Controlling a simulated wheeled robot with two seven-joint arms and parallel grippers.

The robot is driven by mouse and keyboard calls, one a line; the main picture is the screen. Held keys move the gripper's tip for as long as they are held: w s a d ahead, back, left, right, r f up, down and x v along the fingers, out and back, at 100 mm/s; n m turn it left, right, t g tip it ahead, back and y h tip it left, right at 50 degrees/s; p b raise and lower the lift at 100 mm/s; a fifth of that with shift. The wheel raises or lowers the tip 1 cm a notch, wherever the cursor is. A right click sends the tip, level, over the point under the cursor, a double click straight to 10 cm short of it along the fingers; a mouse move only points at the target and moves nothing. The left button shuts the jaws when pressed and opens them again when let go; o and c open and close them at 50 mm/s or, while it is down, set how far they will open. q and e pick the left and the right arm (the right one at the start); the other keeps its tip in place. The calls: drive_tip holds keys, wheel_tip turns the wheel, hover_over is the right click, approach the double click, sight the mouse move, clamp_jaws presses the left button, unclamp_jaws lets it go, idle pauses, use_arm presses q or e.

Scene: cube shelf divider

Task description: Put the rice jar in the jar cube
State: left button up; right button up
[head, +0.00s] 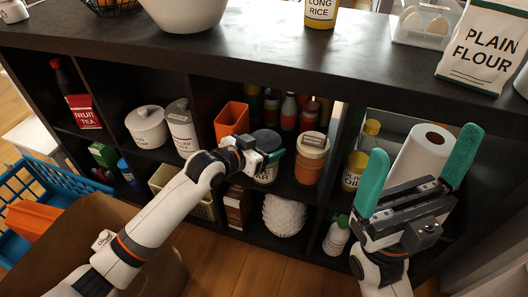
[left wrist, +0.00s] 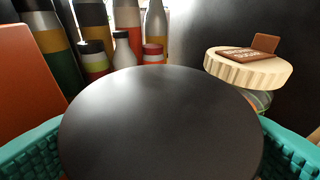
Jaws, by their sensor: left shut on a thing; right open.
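The jar labelled LONG RICE (head: 320,12) stands on top of the shelf at the back, cut off by the picture edge. My left gripper (head: 264,156) reaches into the middle upper cube (head: 338,130) and is shut on a black-lidded jar (head: 266,139), whose label is partly hidden. Its black lid (left wrist: 160,120) fills the left wrist view between the teal fingers. A terracotta jar with a pale lid (head: 312,150) stands just right of it; the pale lid also shows in the left wrist view (left wrist: 250,68). My right gripper (head: 418,168) is open and empty before the right cube.
Bottles (left wrist: 95,58) stand behind the held jar, and an orange container (head: 231,119) is to its left. The right cube holds a paper roll (head: 420,150) and an oil bottle (head: 354,171). A flour bag (head: 484,46) and a white bowl (head: 184,12) stand on top.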

use_arm(q)
drive_tip(key=shift+f, duration=0.1)
drive_tip(key=o, duration=1.8)
drive_tip(key=shift+f, duration=0.1)
drive_tip(key=shift+c, duration=0.2)
